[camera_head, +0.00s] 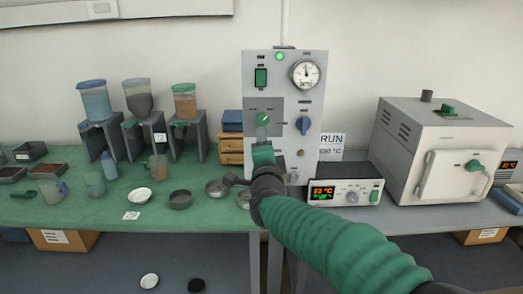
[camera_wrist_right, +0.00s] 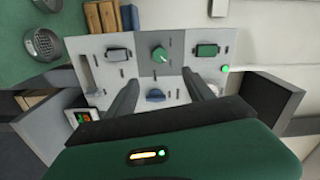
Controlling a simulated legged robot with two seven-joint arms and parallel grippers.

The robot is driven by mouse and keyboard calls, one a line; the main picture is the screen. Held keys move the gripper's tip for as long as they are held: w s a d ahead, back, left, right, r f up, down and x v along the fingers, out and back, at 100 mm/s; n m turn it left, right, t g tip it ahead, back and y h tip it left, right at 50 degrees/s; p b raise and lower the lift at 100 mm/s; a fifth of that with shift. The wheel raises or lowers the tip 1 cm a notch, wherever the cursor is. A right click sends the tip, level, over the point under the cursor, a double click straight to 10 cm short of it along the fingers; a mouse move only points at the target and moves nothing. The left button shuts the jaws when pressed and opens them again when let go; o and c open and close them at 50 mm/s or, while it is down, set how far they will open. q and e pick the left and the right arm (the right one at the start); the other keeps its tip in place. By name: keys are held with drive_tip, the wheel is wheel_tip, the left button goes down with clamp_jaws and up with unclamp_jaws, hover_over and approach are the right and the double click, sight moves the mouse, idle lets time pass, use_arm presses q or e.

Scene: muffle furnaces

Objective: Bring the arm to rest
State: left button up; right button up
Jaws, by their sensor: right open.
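My right arm, in a ribbed green sleeve, reaches in from the lower right of the head view. Its gripper (camera_head: 263,154) is in front of the lower part of a grey control panel (camera_head: 283,70); the fingers are hard to make out there. In the right wrist view the two dark fingers of the right gripper (camera_wrist_right: 160,77) are spread apart with nothing between them. They point toward the panel (camera_wrist_right: 130,44), with its green knob (camera_wrist_right: 160,54) and blue knob (camera_wrist_right: 155,95) in sight. Whether the fingertips touch the panel cannot be told. My left gripper is not in view.
A controller box (camera_head: 345,192) with a lit display and a white furnace (camera_head: 442,150), door shut, stand to the right. Several dishes, including a dark one (camera_head: 180,199), and hoppers (camera_head: 96,100) occupy the green bench (camera_head: 105,212). Wooden drawers (camera_head: 231,146) stand left of the panel.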

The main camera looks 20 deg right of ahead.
drive_tip(key=s+a+f+n+g+y, duration=0.1)
drive_tip(key=s+f+n+g+y, duration=0.1)
drive_tip(key=s+f+n, duration=0.35)
drive_tip(key=s+a+f+n+g+y, duration=0.1)
drive_tip(key=s+f+n+g, duration=0.1)
drive_tip(key=f, duration=0.7)
drive_tip(key=s+a+f+n+g+y, duration=0.2)
drive_tip(key=s+f+n+g, duration=0.15)
drive_tip(key=f, duration=0.45)
drive_tip(key=s+d+f+n+g, duration=0.2)
drive_tip(key=s+f+n+g, duration=0.15)
drive_tip(key=s+f, duration=0.5)
drive_tip(key=s+d+f+n+g, duration=0.1)
drive_tip(key=s+f+n+g, duration=0.4)
drive_tip(key=s, duration=0.7)
wheel_tip(320, 180, up, 16)
drive_tip(key=s+t+p, duration=0.1)
drive_tip(key=s+p, duration=0.1)
drive_tip(key=p, duration=1.5)
drive_tip(key=shift+s+d+f+m, duration=0.25)
drive_tip(key=shift+d+m, duration=0.1)
